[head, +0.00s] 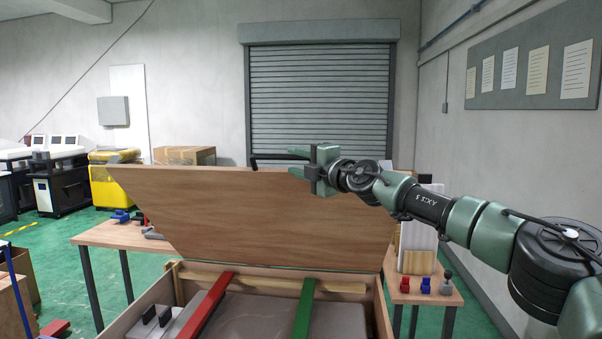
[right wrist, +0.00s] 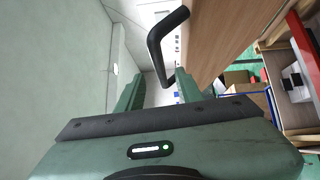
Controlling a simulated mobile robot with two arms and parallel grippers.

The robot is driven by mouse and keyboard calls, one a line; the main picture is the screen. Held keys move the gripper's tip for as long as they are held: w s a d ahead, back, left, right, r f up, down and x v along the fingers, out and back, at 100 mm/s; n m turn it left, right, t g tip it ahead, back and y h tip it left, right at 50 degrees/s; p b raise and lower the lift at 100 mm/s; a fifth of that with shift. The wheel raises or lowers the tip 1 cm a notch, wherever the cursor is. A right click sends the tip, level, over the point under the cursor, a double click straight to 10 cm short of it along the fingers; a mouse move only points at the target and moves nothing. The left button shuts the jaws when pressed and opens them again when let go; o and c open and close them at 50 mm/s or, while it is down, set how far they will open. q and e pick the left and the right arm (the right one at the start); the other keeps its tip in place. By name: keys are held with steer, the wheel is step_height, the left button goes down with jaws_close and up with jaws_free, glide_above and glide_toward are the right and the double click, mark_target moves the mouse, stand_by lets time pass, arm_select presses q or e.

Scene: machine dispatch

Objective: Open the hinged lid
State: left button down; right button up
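The wooden hinged lid (head: 255,215) stands raised, close to upright and tilted back, at the rear of the wooden crate (head: 330,285). A black bar handle (head: 268,160) is at the lid's top edge; it also shows in the right wrist view (right wrist: 155,42), beside the lid's wood (right wrist: 215,35). My right gripper (head: 294,162) is at the handle by the top edge. In the right wrist view its two fingers (right wrist: 158,90) are spread apart, with the handle's near end between or just beyond them. Contact cannot be told. My left gripper is out of view.
A red bar (head: 208,305) and a green bar (head: 304,308) cross the open crate. Tables stand at left (head: 105,234) and right (head: 425,291), with small red and blue parts. A cardboard box (head: 185,155) is behind the lid. The grey wall is at right.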

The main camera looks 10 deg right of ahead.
steer(key=shift+v, duration=0.85)
steer(key=shift+w, duration=0.1)
